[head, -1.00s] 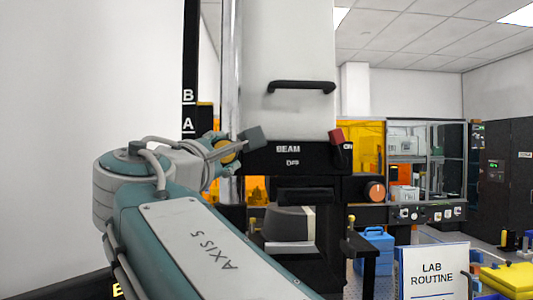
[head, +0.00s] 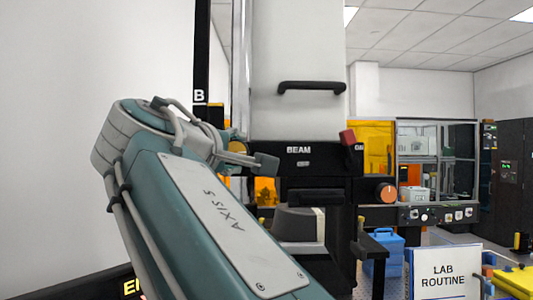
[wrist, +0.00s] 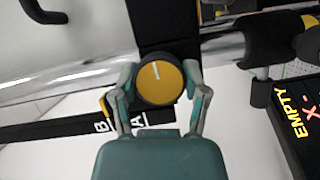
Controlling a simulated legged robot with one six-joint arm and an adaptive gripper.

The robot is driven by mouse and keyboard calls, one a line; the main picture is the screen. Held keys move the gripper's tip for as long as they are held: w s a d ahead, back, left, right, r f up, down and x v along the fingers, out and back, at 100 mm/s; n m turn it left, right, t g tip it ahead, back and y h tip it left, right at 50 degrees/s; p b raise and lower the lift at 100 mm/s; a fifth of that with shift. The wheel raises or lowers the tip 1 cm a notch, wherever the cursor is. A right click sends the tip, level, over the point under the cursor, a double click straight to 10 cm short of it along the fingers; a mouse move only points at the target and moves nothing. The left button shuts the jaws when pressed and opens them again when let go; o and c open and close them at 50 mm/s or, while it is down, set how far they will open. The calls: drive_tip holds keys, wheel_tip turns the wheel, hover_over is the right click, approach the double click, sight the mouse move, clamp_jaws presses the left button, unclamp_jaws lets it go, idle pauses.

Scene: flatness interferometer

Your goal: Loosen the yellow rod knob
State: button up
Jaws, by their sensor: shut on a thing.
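The yellow rod knob (wrist: 157,82) is a round yellow face with a dark rim and a white index line, in the middle of the wrist view. It sits on a dark clamp block (wrist: 165,28) by a shiny rod (wrist: 75,80). My gripper (wrist: 160,88) is shut on the knob, with one finger on each side of its rim. In the head view the knob (head: 238,147) shows only as a small yellow patch, mostly hidden behind my wrist and gripper.
A black upright rail (head: 202,60) marked B stands beside the rod. A white housing (head: 297,55) with a black handle and a black BEAM panel (head: 300,155) is close on the right. A LAB ROUTINE sign (head: 443,272) and a blue case (head: 381,250) are at lower right.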

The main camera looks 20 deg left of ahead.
drive_tip(key=shift+f, duration=0.1)
idle(0.3)
drive_tip(key=o, duration=1.1)
drive_tip(key=shift+w, duration=0.1)
drive_tip(key=shift+o, duration=0.2)
drive_tip(key=s+a, duration=0.1)
drive_tip(key=s, duration=1.1)
drive_tip(key=shift+r, duration=0.35)
